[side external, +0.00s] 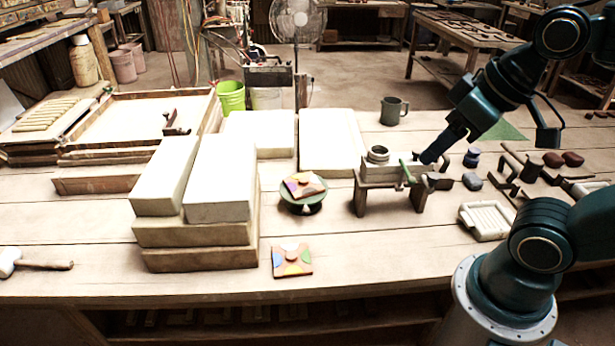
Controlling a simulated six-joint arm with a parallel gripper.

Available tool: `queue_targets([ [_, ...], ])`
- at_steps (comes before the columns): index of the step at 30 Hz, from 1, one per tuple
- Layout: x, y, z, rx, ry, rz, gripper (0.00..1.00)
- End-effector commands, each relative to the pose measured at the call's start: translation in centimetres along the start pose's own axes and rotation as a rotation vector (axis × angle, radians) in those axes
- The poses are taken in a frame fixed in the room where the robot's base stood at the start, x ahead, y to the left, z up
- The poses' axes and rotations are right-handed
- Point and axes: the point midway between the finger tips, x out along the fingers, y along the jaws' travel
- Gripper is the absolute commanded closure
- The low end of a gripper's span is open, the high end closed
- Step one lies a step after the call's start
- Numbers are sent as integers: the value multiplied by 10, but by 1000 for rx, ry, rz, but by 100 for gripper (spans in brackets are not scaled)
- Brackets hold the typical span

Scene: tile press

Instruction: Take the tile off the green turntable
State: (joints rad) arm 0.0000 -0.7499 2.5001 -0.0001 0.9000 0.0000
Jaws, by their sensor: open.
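A square tile (303,184) with coloured patches lies on the round green turntable (311,204) near the middle of the table. The tile looks slightly tilted and its underside is hidden. A second patterned tile (291,261) lies flat on the table in front of the turntable. My gripper (428,159) is open, to the right of the turntable and well apart from the tile. It points down and left over the right end of a small wooden stand. Its fingertips are small in this view, and I cannot tell whether they touch the stand.
The wooden stand (392,177), with a ring on top and a green clamp, is between my gripper and the turntable. Stacked plaster blocks (218,185) rise left of the turntable. A plaster slab (331,140) lies behind it.

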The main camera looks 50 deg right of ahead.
Motion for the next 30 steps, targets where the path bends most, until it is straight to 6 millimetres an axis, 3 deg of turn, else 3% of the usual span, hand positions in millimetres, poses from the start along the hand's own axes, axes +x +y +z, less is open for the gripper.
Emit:
queue_targets([
  [5, 0, 0, -4, 10, -4, 1, 48],
  [11, 1, 2, -22, 62, -28, 6, 48],
  [20, 13, 9, -76, 223, -94, 25, 48],
  [30, 46, 22, -138, 423, -171, 59, 48],
])
